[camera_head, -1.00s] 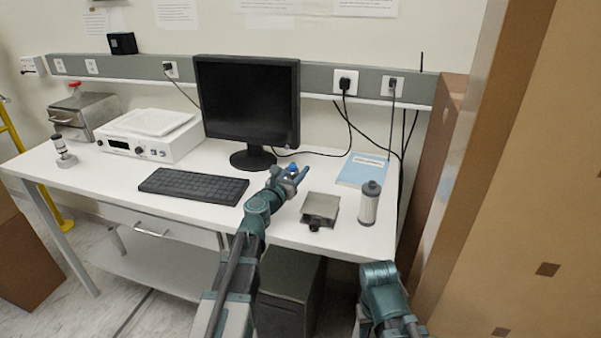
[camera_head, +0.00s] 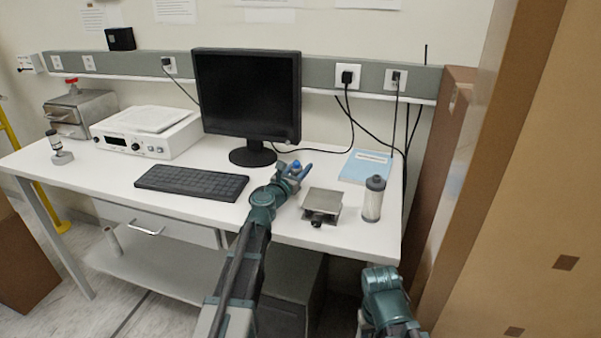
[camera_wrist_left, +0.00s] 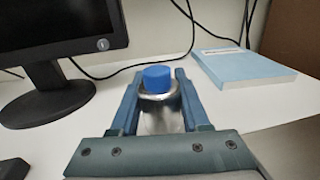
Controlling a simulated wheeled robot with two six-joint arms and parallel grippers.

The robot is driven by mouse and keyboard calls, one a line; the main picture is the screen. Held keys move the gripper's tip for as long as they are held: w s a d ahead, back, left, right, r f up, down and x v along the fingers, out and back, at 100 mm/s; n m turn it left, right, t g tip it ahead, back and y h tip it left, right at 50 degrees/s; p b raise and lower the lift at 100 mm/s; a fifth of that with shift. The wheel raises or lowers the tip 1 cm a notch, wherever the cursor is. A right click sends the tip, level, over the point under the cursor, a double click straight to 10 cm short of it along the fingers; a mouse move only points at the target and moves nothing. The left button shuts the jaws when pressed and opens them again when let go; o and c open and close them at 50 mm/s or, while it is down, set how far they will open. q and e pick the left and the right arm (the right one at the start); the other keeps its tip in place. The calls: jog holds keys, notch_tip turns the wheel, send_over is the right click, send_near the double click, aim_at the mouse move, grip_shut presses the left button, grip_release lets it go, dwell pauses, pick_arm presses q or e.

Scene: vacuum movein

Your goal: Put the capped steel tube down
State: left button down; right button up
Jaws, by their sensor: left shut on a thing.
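The capped steel tube is a shiny metal cylinder with a blue cap. In the left wrist view the tube (camera_wrist_left: 160,110) stands upright between the fingers of my left gripper (camera_wrist_left: 158,95), which is shut on it. In the head view the tube's blue cap (camera_head: 296,164) shows at the tip of my left gripper (camera_head: 294,174), over the white table (camera_head: 290,226) right of the keyboard. The tube's lower end is hidden, so I cannot tell whether it touches the table. My right arm is at the lower right of the head view; its fingers do not show.
A small metal-topped device (camera_head: 322,203) sits just right of my left gripper. A clear cylinder with a dark lid (camera_head: 373,199) and a blue book (camera_head: 366,166) are farther right. The monitor (camera_head: 247,97) and keyboard (camera_head: 192,182) are left.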

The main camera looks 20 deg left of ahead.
pick_arm(q)
jog(key=shift+f, duration=0.15)
jog(key=shift+c, duration=1.9)
grip_release()
jog(key=shift+r, duration=0.25)
jog(key=shift+s, duration=0.2)
jog(key=s, duration=0.3)
jog(key=s+a, duration=0.1)
jog(key=s, duration=0.3)
jog(key=s+a, duration=0.1)
jog(key=s, duration=0.3)
jog(key=shift+s+a, duration=0.1)
jog(key=shift+s, duration=0.15)
